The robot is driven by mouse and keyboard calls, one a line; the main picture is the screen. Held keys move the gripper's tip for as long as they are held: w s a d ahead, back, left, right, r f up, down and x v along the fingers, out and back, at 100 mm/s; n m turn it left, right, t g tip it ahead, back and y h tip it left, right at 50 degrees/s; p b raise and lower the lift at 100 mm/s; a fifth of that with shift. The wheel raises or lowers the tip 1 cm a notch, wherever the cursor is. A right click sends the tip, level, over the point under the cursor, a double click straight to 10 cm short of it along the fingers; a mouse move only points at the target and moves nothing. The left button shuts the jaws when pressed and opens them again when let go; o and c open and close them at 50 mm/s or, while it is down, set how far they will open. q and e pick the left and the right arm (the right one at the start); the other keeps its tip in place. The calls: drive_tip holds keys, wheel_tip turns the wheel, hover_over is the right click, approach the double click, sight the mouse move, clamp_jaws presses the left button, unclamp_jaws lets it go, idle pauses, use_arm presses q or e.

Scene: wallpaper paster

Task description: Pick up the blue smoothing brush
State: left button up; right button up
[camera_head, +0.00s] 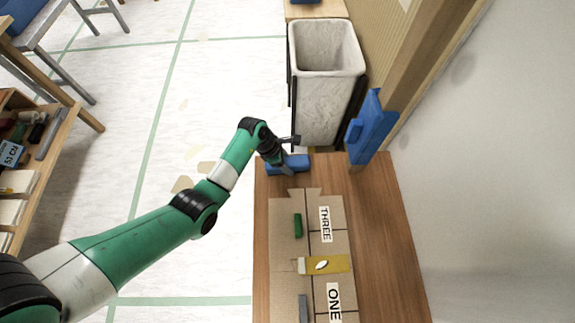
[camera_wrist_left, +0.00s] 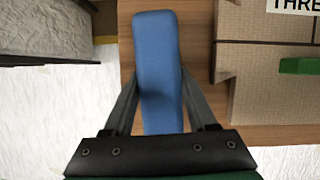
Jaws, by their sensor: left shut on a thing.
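The blue smoothing brush (camera_head: 294,163) lies at the far left corner of the wooden table in the head view. My left gripper (camera_head: 284,168) reaches down onto it from the left. In the left wrist view the blue brush (camera_wrist_left: 156,50) runs lengthwise between the two grey fingers, and my left gripper (camera_wrist_left: 160,95) is shut on it. The brush's underside is hidden, so I cannot tell whether it touches the table. My right gripper is not in view.
A cardboard organiser (camera_head: 285,205) with labels THREE and ONE holds a green piece (camera_head: 298,225) and a yellow packet (camera_head: 325,264). A blue holder (camera_head: 370,130) is on the wooden post at the right. A white bin (camera_head: 325,85) stands behind the table (camera_head: 385,230).

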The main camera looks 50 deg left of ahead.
sight(291, 163)
use_arm(q)
clamp_jaws()
drive_tip(key=shift+r+p, duration=0.45)
drive_tip(key=r+p, duration=0.2)
drive_tip(key=r, duration=0.1)
drive_tip(key=r+p, duration=0.1)
drive_tip(key=p, duration=0.1)
drive_tip(key=shift+s+d+r, duration=0.15)
drive_tip(key=shift+s+r, duration=0.05)
drive_tip(key=shift+s, duration=0.15)
drive_tip(key=s+d+r+p, duration=0.5)
drive_tip(key=s+r+p, duration=0.2)
drive_tip(key=s, duration=0.5)
drive_tip(key=shift+d+r+p, duration=0.15)
drive_tip(key=shift+r+p, duration=0.2)
drive_tip(key=shift+p, duration=0.9)
drive_tip(key=shift+s, duration=0.1)
